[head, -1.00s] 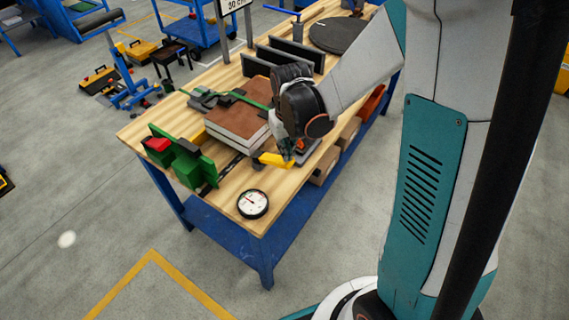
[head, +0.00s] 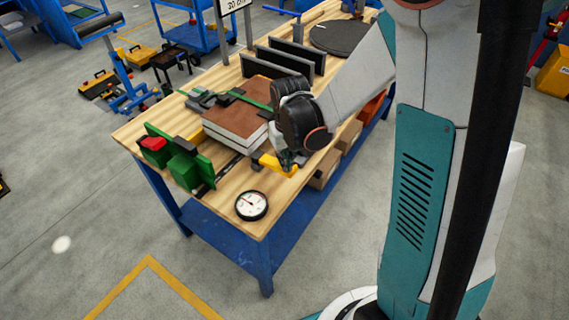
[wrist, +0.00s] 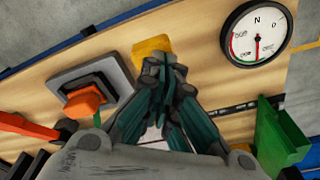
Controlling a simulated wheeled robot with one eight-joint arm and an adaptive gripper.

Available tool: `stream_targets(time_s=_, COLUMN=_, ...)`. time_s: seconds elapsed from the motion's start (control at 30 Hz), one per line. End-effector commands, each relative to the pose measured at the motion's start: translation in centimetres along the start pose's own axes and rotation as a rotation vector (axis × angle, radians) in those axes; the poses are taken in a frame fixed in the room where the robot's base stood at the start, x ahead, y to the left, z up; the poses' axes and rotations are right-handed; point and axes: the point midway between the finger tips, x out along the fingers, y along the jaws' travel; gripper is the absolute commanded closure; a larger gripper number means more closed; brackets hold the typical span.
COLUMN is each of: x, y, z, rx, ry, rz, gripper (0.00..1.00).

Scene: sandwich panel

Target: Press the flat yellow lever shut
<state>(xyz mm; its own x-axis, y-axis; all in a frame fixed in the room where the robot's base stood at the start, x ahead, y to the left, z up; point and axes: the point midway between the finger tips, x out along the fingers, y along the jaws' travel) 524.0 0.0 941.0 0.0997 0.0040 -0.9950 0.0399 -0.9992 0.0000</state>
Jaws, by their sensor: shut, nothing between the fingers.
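The flat yellow lever (head: 278,166) juts from the front side of the clamp beside the stacked panel (head: 240,118) on the workbench. In the wrist view the yellow lever (wrist: 153,47) shows just beyond my fingertips, partly hidden by them. My gripper (head: 289,160) is shut and empty, pointing down at the lever's near part. It also shows in the wrist view (wrist: 164,66) with the fingertips together over the lever's edge. I cannot tell whether they touch it.
A round dial gauge (head: 251,205) lies at the bench's front corner. A green clamp block (head: 190,165) with a red part stands left of the panel. An orange-handled device on a grey plate (wrist: 92,88) sits close to my gripper. Black upright slats (head: 285,60) stand behind.

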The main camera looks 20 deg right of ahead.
Motion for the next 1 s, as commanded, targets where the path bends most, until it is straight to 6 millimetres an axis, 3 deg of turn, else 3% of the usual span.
stream_targets(time_s=0.07, x=1.1, y=0.0, z=0.1, rx=0.0, ry=0.0, rz=0.0, gripper=1.0)
stream_targets(time_s=0.3, x=0.5, y=0.0, z=0.3, rx=0.0, ry=0.0, rz=0.0, gripper=1.0)
stream_targets(time_s=0.6, x=-0.8, y=0.0, z=3.0, rx=0.0, ry=0.0, rz=0.0, gripper=1.0)
stream_targets(time_s=1.0, x=-1.4, y=0.0, z=3.0, rx=0.0, ry=0.0, rz=0.0, gripper=1.0)
